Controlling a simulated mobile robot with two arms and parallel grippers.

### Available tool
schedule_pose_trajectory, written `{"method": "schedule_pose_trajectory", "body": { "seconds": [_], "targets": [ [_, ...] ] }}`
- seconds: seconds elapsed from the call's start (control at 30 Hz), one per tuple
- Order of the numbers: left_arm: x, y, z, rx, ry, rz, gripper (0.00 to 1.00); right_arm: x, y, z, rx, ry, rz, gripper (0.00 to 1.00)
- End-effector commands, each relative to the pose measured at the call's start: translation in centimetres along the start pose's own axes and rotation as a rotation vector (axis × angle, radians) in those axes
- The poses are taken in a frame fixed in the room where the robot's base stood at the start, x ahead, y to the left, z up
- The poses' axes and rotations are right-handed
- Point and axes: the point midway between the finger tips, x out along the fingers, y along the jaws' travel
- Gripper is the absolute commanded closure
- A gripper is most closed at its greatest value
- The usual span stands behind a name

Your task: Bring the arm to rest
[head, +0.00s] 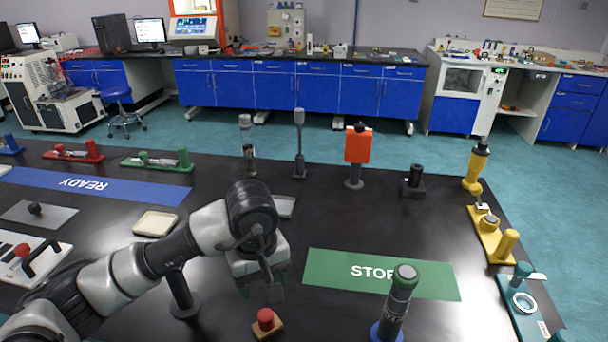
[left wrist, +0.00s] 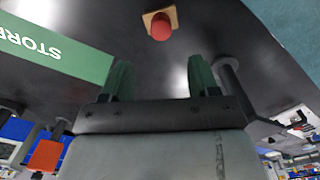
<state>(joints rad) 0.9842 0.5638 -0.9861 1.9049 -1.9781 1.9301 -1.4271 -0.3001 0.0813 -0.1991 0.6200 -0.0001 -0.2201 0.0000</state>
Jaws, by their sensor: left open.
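My left arm reaches in from the left over the black table. My left gripper (head: 262,288) hangs above the table near the front middle, and its two green fingers stand apart with nothing between them, as the left wrist view (left wrist: 160,80) also shows. A red knob on a small wooden block (head: 266,321) sits on the table just in front of the gripper, apart from the fingers. It also shows in the left wrist view (left wrist: 161,27), beyond the fingertips. My right gripper does not show.
A green mat (head: 325,266) with white lettering lies right of the gripper. A dark cylinder with a blue base (head: 394,308) stands at its front edge. A dark post (head: 182,292) stands close to my forearm. A red-headed stand (head: 358,148) and yellow fixture (head: 490,236) stand farther right.

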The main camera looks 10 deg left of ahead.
Motion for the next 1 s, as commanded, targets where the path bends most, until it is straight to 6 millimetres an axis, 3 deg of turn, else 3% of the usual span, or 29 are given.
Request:
{"method": "schedule_pose_trajectory", "body": {
  "seconds": [0.13, 0.27, 0.4, 0.5, 0.6, 0.7, 0.8, 0.9, 0.93, 1.0],
  "targets": [
    [0.8, 1.6, 2.7, -0.01, -0.119, 0.105, 0.4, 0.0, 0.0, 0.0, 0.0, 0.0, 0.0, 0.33],
    [0.8, 4.7, 8.6, -0.081, -0.417, 0.329, 0.4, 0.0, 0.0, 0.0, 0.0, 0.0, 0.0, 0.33],
    [-2.8, 7.6, 14.6, -0.267, -0.871, 0.579, 0.4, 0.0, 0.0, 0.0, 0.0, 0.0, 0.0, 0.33],
    [-6.6, 8.6, 16.6, -0.451, -1.216, 0.711, 0.4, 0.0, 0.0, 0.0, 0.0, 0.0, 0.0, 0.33],
    [-10.4, 8.8, 16.3, -0.67, -1.57, 0.801, 0.4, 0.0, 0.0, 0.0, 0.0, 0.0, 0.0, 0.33],
    [-13.3, 8.2, 13.9, -0.922, -1.923, 0.85, 0.4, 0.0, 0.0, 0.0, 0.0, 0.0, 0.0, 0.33],
    [-14.2, 6.9, 10.1, -1.205, -2.27, 0.854, 0.4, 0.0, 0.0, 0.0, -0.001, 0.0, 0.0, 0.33],
    [-13.1, 4.8, 6.0, -1.516, -2.601, 0.816, 0.4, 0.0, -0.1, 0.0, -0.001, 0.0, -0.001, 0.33],
    [-12.3, 4.0, 4.8, 1.515, 2.528, -0.746, 0.4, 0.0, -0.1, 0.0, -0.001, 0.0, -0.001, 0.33],
    [-9.8, 2.1, 2.4, 1.453, 2.268, -0.572, 0.4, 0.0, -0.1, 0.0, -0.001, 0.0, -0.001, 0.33]
  ]
}}
